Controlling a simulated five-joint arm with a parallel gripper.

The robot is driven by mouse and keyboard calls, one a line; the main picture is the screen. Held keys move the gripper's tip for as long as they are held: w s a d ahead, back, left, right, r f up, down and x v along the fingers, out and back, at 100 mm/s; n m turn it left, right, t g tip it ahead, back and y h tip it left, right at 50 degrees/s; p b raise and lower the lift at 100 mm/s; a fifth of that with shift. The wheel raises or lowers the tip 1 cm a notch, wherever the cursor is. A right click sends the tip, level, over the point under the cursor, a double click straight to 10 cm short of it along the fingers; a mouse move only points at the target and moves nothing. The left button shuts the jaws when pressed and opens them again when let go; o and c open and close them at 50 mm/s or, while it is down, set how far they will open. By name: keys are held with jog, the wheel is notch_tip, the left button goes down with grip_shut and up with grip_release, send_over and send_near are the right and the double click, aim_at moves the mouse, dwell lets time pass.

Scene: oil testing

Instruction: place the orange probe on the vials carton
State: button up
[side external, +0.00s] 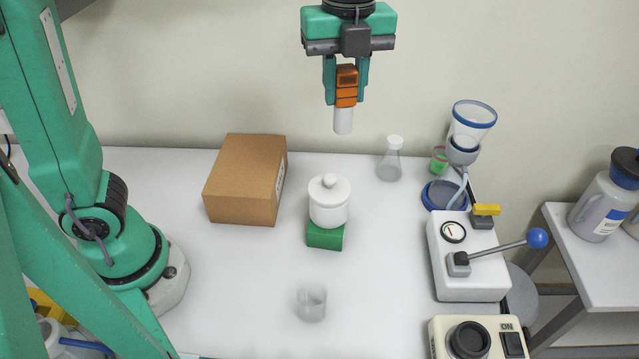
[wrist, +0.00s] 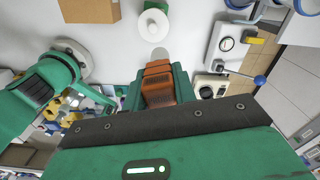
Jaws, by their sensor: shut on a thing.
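The orange probe (side external: 347,75) with its white lower end is held upright between the two teal fingers of my gripper (side external: 346,97). My gripper is shut on it, high above the table. In the wrist view the orange probe (wrist: 158,84) sits between the fingers. The brown cardboard carton (side external: 245,180), which I take for the vials carton, stands on the table at the left, below and left of my gripper, with a pale label on its right side. Its top looks bare. The carton also shows at the top left of the wrist view (wrist: 90,10).
A white lidded jar (side external: 329,203) stands on a green box (side external: 325,237) right of the carton. A clear beaker (side external: 311,303) is in front and a flask (side external: 390,160) behind. A filter funnel (side external: 470,125) and a lever device (side external: 465,262) are at the right.

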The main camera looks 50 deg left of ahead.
jog(key=s+a+f+n, duration=0.2)
jog(key=s+a+n, duration=0.4)
jog(key=s+a, duration=0.45)
jog(key=shift+w+a+f, duration=0.1)
jog(key=shift+w+f, duration=0.1)
jog(key=shift+f, duration=0.55)
jog(key=shift+w+a+f, duration=0.1)
jog(key=shift+w+f, duration=0.05)
jog(key=shift+f, duration=0.6)
jog(key=shift+w+a+f, duration=0.1)
jog(key=shift+w+f, duration=0.1)
jog(key=shift+f, duration=0.55)
jog(key=w+a+f, duration=0.3)
jog(key=a+f, duration=0.4)
jog(key=a, duration=0.4)
jog(key=shift+w, duration=0.35)
jog(key=shift+f, duration=2)
jog(key=shift+f, duration=0.15)
